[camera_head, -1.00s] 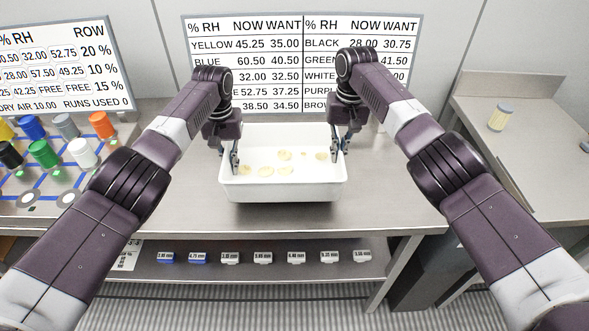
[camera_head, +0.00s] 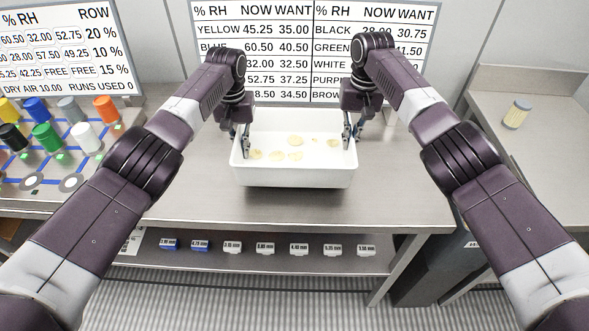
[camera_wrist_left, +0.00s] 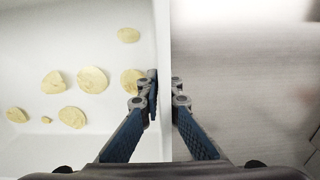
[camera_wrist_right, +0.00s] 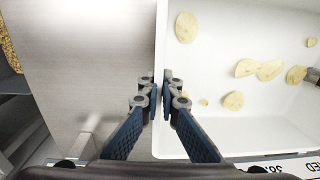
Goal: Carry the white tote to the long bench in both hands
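The white tote (camera_head: 294,176) is over the steel bench (camera_head: 390,205) in the middle of the head view, level and holding several pale yellow chips (camera_head: 295,141). My left gripper (camera_head: 246,147) is shut on the tote's left wall, one finger inside and one outside, as the left wrist view (camera_wrist_left: 164,98) shows. My right gripper (camera_head: 349,137) is shut on the right wall the same way, seen in the right wrist view (camera_wrist_right: 158,95). Whether the tote's base touches the bench top cannot be told.
A rack of coloured drums (camera_head: 60,135) stands at the left. A readings board (camera_head: 316,45) is behind the tote. A side counter (camera_head: 540,150) at the right bears a small jar (camera_head: 517,114). Small labelled blocks (camera_head: 232,247) line the lower shelf. Bench top right of the tote is bare.

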